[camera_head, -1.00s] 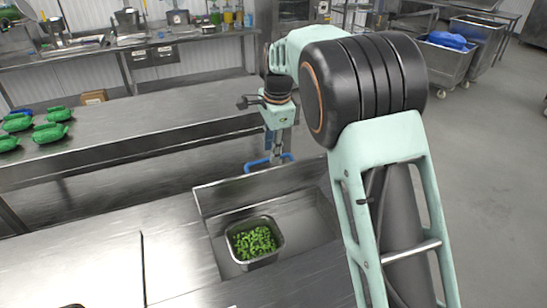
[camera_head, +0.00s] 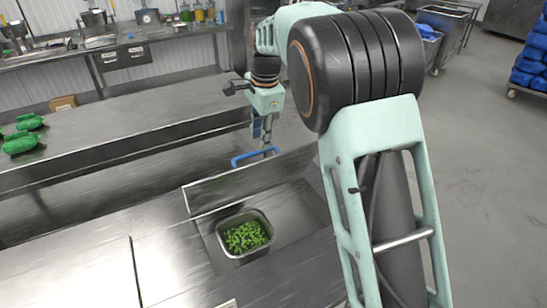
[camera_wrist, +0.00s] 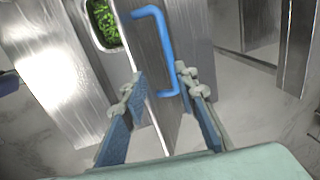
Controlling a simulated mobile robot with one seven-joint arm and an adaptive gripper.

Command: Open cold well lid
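The cold well lid (camera_head: 245,182) is a steel panel standing raised and tilted along the far side of the open well. Its blue handle (camera_head: 254,156) is on the side facing away from the body camera; the handle also shows in the wrist view (camera_wrist: 170,50). My gripper (camera_head: 266,138) is behind the lid, close to the handle. In the wrist view my gripper (camera_wrist: 160,76) has its two blue-padded fingers apart, with the handle's lower end and the lid's edge between them. The fingers do not close on the handle.
A metal pan of chopped greens (camera_head: 246,235) sits inside the well, also seen in the wrist view (camera_wrist: 103,22). Steel counter (camera_head: 90,250) lies left of the well. A second steel table (camera_head: 130,120) with green items (camera_head: 22,142) stands behind. Open floor lies to the right.

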